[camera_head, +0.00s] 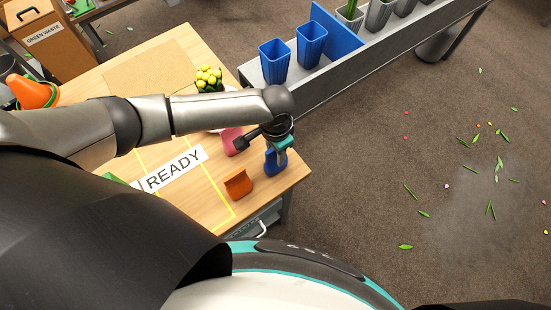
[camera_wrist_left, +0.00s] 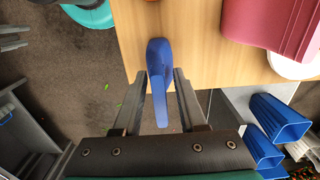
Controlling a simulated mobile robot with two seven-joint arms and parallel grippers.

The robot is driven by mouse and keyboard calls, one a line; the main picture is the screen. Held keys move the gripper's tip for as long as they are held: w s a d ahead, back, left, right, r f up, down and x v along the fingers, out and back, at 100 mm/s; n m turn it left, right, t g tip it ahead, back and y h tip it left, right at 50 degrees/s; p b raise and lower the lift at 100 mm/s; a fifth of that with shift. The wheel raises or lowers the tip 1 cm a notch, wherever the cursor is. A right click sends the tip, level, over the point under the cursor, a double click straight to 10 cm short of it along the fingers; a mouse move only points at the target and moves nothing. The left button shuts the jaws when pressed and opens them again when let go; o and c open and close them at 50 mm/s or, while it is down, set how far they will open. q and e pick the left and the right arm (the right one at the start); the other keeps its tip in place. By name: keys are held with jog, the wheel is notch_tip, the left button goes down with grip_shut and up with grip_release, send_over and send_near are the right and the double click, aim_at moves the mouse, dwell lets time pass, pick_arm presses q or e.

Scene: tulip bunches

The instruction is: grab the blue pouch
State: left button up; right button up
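The blue pouch (camera_head: 270,164) stands near the right corner of the wooden table (camera_head: 215,205). My left gripper (camera_head: 278,154) is over it, fingers pointing down. In the left wrist view the blue pouch (camera_wrist_left: 160,58) lies between the two fingers of my left gripper (camera_wrist_left: 160,78), with its narrow end reaching back toward the palm. My right gripper is in neither view.
An orange pouch (camera_head: 238,184) stands beside the blue one, near the "READY" label (camera_head: 172,170). A pink container (camera_head: 230,141) is behind the gripper. Blue buckets (camera_head: 274,62) stand on a grey bench (camera_head: 335,76) beyond. The floor at right is open, with scattered leaves.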

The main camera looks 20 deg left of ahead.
pick_arm(q)
grip_shut()
dwell(1.1)
